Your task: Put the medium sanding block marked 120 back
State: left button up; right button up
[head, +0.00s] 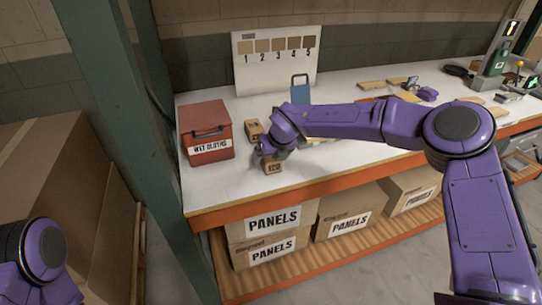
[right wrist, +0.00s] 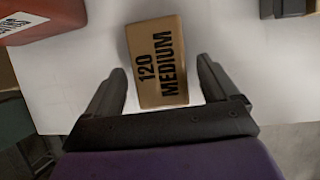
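The tan sanding block marked 120 MEDIUM (right wrist: 158,62) lies on the white bench top, label up, in the right wrist view. My right gripper (right wrist: 161,72) is open, with one finger on either side of the block's near part and gaps between. In the head view the right gripper (head: 268,153) is low over the bench's front left, and a small tan block (head: 272,167) with dark print shows just below it. The arm partly covers this spot. Only a link of my left arm shows at lower left; its gripper is out of view.
A red WET CLOTHS box (head: 207,132) stands left of the gripper. Another tan block (head: 253,130) sits behind it. A numbered sample board (head: 277,60) and a blue item (head: 300,89) stand at the back. A green post (head: 112,130) rises at left. PANELS cartons (head: 273,222) fill the lower shelf.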

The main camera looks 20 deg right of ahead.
jog(key=shift+r, duration=0.4)
jog(key=b+v, duration=0.2)
jog(key=v, duration=0.9)
jog(key=shift+s+r, duration=0.25)
jog(key=shift+s, duration=0.05)
